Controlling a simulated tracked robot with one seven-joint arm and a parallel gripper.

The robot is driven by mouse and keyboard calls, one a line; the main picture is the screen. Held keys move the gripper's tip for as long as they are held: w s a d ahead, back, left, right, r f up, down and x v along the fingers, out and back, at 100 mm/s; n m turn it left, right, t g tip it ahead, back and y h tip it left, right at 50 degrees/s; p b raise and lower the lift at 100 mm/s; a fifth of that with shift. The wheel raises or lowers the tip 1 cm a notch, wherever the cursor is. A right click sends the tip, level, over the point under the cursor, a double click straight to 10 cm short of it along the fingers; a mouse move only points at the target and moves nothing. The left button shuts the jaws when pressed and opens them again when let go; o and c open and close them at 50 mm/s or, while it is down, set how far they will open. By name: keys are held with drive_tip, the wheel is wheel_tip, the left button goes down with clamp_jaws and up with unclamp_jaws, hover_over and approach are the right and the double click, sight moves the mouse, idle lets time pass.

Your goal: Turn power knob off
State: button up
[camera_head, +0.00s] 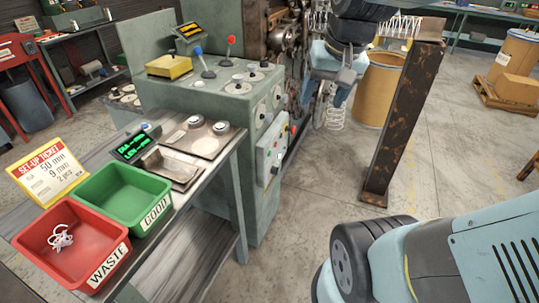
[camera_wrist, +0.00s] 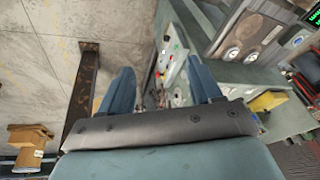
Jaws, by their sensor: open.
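A pale control box (camera_head: 271,151) is mounted on the side of the green-grey coiler machine (camera_head: 255,200). It carries small coloured buttons and a dark knob (camera_head: 275,170) near its lower end. I cannot read its labels or tell the knob's setting. The box also shows in the wrist view (camera_wrist: 171,60), beyond and between my fingers. My gripper (camera_head: 322,100) is to the right of the box and higher in the head view, apart from it. In the wrist view my gripper (camera_wrist: 160,80) has its two blue fingers spread, with nothing between them.
A rusty post (camera_head: 403,125) stands right of my gripper, with a tan drum (camera_head: 378,90) behind. Left of the machine, a bench holds a green bin (camera_head: 112,187), a red bin (camera_head: 90,245) and a ticket (camera_head: 47,170). Levers (camera_head: 204,65) rise from the machine's top.

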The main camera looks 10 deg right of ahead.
drive_tip(key=w+d+f+m+g+y, duration=0.2)
drive_tip(key=w+d+f+m+y, duration=0.3)
drive_tip(key=w+f, duration=0.55)
drive_tip(key=w+f+m+g+y, duration=0.3)
drive_tip(key=w+f+m, duration=0.3)
drive_tip(key=w+f, duration=0.45)
drive_tip(key=w+d+f+m+t+y, duration=0.1)
drive_tip(key=d+f+m+t+y, duration=0.2)
drive_tip(key=f, duration=0.6)
drive_tip(key=w+d+f+m+t+y, duration=0.1)
drive_tip(key=w+d+f+m+y, duration=0.1)
drive_tip(key=f+m, duration=0.55)
drive_tip(key=m+t+y, duration=0.2)
drive_tip(key=m+t, duration=0.5)
approach(275, 171)
drive_tip(key=x, duration=0.8)
drive_tip(key=shift+w+d+f, duration=0.2)
drive_tip(key=shift+w+f, duration=0.2)
drive_tip(key=shift+f, duration=0.15)
drive_tip(key=shift+c, duration=0.3)
drive_tip(key=c, duration=1)
